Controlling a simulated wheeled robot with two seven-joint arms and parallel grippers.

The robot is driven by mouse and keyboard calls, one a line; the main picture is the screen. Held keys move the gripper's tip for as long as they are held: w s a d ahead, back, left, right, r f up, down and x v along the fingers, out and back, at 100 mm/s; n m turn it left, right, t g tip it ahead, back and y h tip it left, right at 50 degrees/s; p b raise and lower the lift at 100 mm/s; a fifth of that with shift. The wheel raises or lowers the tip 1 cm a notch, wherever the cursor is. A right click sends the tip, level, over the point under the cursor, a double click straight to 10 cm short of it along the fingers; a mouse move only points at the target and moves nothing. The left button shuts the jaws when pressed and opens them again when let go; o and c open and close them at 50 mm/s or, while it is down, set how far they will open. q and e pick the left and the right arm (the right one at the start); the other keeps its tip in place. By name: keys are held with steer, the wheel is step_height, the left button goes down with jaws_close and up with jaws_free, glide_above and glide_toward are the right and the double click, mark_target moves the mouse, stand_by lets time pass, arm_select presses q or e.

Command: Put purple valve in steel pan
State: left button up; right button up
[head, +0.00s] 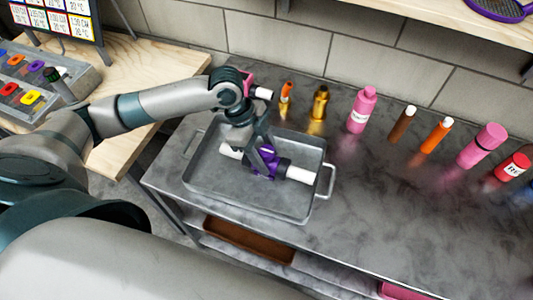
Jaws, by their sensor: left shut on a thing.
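The purple valve (267,166) has a purple middle body and white pipe ends, one of which shows clearly at the right. It is at the steel pan (319,172), a grey rectangular tray with side handles on the dark counter. My left gripper (258,152) comes down from above and is shut on the valve near its middle. The valve is inside the pan's outline, low over its floor; whether it touches the floor I cannot tell. The gripper's fingers partly hide the valve. My right gripper is not in view.
Along the counter's back stand several bottles, among them a gold one (319,103), a pink one (362,109) and an orange one (437,136). A pink and white thing (262,93) is behind my left wrist. A wooden table (150,72) is at left. The counter's front right is clear.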

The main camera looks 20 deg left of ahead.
arm_select(q)
steer(key=o, duration=1.3)
steer(key=shift+f, duration=0.1)
steer(key=b+v, duration=0.2)
steer(key=v, duration=1)
steer(key=shift+b, duration=0.3)
